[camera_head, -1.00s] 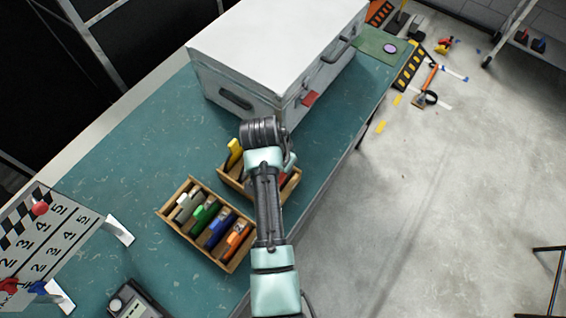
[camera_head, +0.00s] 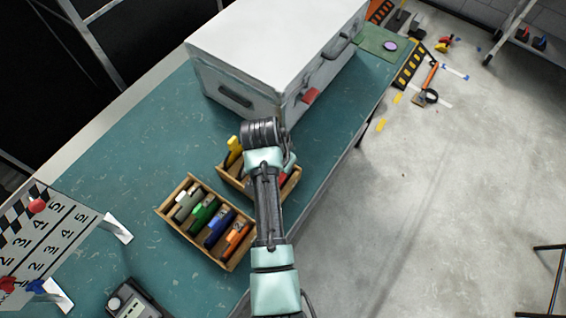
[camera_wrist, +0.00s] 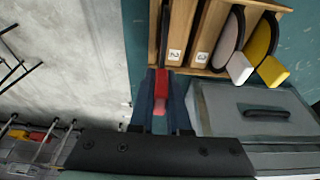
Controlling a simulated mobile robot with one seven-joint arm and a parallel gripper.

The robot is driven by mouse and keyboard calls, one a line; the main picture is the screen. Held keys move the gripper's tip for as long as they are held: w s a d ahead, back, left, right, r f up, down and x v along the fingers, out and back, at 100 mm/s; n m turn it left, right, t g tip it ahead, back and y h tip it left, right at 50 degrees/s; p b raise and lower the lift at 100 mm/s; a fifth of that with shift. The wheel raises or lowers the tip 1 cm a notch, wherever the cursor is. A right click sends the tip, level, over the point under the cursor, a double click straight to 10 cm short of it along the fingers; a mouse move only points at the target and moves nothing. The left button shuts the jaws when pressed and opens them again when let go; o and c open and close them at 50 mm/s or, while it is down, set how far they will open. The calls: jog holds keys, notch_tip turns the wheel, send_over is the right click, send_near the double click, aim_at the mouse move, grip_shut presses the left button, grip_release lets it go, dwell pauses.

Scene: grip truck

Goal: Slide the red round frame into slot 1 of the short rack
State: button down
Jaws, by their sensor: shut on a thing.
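The short rack (camera_head: 232,182) is a wooden tray on the teal table, partly hidden behind my arm in the head view. In the wrist view its wooden dividers (camera_wrist: 180,30) carry the labels 2 and 3. My gripper (camera_wrist: 160,108) is shut on the red tab of the red round frame (camera_wrist: 161,84). The frame is seen nearly edge-on, in line with the leftmost gap, left of label 2. How deep it sits there cannot be told.
A longer wooden rack (camera_head: 172,212) with several coloured frames stands left of my arm. A large white case (camera_head: 270,50) is behind the short rack. A clapperboard (camera_head: 50,235) and a dark device (camera_head: 130,300) lie at left. The table's right edge drops to open floor.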

jog(key=shift+f+b, duration=1.7)
jog(key=shift+f, duration=0.75)
jog(key=c, duration=0.8)
grip_release()
jog(key=b+v, duration=0.1)
jog(key=v, duration=1.2)
